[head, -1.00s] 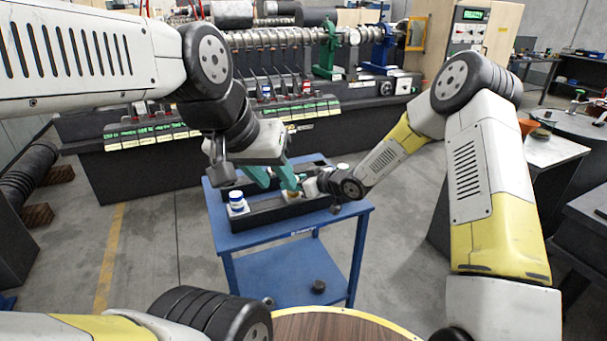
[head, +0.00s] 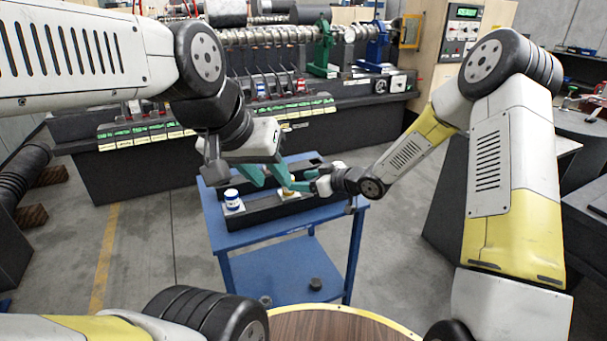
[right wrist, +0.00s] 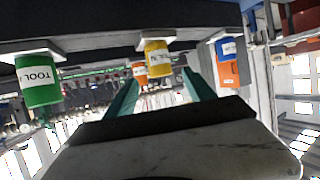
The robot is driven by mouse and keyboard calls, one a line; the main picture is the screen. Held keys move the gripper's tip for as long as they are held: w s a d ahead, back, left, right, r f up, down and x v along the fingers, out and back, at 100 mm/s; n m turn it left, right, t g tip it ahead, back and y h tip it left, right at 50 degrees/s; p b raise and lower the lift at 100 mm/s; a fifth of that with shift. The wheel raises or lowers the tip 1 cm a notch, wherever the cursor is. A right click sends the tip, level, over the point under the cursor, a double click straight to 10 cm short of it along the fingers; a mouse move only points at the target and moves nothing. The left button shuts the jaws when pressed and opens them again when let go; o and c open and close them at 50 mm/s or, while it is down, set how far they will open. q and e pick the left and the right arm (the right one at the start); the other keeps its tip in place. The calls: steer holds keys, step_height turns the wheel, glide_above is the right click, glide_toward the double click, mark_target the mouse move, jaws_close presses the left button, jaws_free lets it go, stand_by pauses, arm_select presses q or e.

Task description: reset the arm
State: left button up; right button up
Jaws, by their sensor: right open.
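My left gripper (head: 266,174) hangs over the black tray (head: 262,221) on the blue cart, its teal fingers apart and nothing visible between them. My right gripper (head: 302,183) reaches in from the right, close to the left one. In the right wrist view its teal fingers (right wrist: 160,97) are spread and empty. That view looks upside down: a yellow barrel (right wrist: 157,60) appears beyond and between the fingers, with a green barrel (right wrist: 40,80) at left and a blue barrel (right wrist: 228,48) at right. The head view shows a white-and-blue barrel (head: 232,199) standing at the tray's left end.
A round wooden tabletop (head: 320,326) is at the front, and dark benches stand at right.

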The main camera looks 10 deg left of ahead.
steer(key=shift+s+d+r, duration=0.3)
steer(key=shift+d, duration=0.2)
steer(key=s+d+r+m+t+h, duration=0.1)
steer(key=s+d+r+m+h, duration=0.2)
steer(key=d+r, duration=0.55)
steer(key=s+d+r+m+t+h, duration=0.1)
steer(key=d+r+m+t+h, duration=0.1)
steer(key=d+r+h, duration=0.65)
steer(key=s+d+r+m+g, duration=0.15)
steer(key=s+d+m, duration=0.25)
steer(key=s+d, duration=0.6)
steer(key=s+r+m+g+y, duration=0.1)
steer(key=s+m+y, duration=0.1)
steer(key=s, duration=1.3)
steer(key=shift+s+a+r+m+g, duration=0.15)
steer(key=shift+s+r+m+g, duration=0.15)
steer(key=shift+s+g, duration=0.05)
